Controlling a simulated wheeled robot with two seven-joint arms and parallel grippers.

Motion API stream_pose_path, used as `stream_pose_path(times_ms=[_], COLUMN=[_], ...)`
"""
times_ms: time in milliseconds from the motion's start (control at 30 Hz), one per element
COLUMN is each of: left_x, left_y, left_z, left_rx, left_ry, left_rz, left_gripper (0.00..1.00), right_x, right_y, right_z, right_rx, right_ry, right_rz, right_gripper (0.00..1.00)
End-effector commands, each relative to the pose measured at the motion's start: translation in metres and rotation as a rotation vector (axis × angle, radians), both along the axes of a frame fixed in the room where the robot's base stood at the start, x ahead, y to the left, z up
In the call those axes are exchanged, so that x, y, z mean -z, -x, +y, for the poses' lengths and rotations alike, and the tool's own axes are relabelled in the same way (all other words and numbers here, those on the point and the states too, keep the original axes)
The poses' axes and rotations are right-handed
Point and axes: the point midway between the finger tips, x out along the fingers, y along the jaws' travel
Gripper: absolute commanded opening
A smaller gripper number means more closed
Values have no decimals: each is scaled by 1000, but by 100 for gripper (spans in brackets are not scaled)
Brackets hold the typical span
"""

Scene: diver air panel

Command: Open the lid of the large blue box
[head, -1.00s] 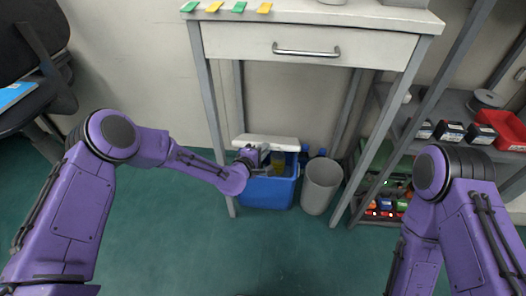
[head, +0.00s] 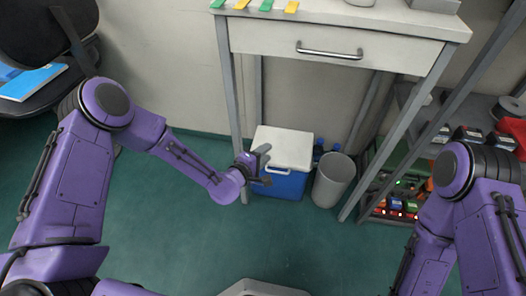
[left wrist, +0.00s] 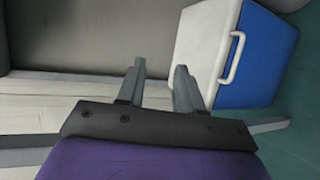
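The large blue box (head: 290,186) stands on the floor under the bench, with its white lid (head: 284,146) lying flat over the top and a white handle on its front. My left gripper (head: 264,166) is at the box's left front corner in the head view, covering part of it. In the left wrist view the box (left wrist: 257,55) is at upper right, with its white lid (left wrist: 203,40) on its left. There the two fingers of my left gripper (left wrist: 160,69) are apart with nothing between them. My right gripper is out of view.
A grey bin (head: 333,181) stands close to the box's right side, with blue bottles behind. The white bench (head: 340,28) with a drawer overhangs the box. A shelf rack (head: 440,130) stands at right. The green floor in front is clear.

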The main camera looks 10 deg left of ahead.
Motion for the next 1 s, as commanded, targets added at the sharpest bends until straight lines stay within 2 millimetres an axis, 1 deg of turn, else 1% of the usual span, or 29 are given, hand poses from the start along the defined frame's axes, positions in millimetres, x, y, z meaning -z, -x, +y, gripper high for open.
stream_pose_path(times_ms=[33, 133, 600, 667, 733, 767, 800, 867, 900, 967, 1000], left_x=[-3, -3, -2, -2, 5, 18, 38, 70, 88, 110, 120], left_y=[5, 10, 10, 10, 15, 27, 49, 88, 116, 156, 180], left_z=[2, 4, 4, 4, 9, 15, 24, 39, 52, 71, 83], left_rx=[-1, -1, 0, 8, 12, 9, 19, 50, 76, 116, 142], left_ry=[1, 2, -1, -29, -130, -202, -304, -455, -554, -681, -753], left_rz=[1, 1, 0, -11, -13, 18, 75, 176, 246, 342, 400], left_gripper=[36, 36, 36, 36, 36, 36, 36, 36, 36, 36, 36], right_x=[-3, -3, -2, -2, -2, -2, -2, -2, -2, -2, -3], right_y=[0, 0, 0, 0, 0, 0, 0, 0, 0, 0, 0], right_z=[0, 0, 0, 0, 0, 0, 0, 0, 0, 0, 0], right_rx=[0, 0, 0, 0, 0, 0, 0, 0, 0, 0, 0], right_ry=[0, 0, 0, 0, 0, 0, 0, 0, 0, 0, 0], right_rz=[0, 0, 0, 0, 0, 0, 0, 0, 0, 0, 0], right_gripper=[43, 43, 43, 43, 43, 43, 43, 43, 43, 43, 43])
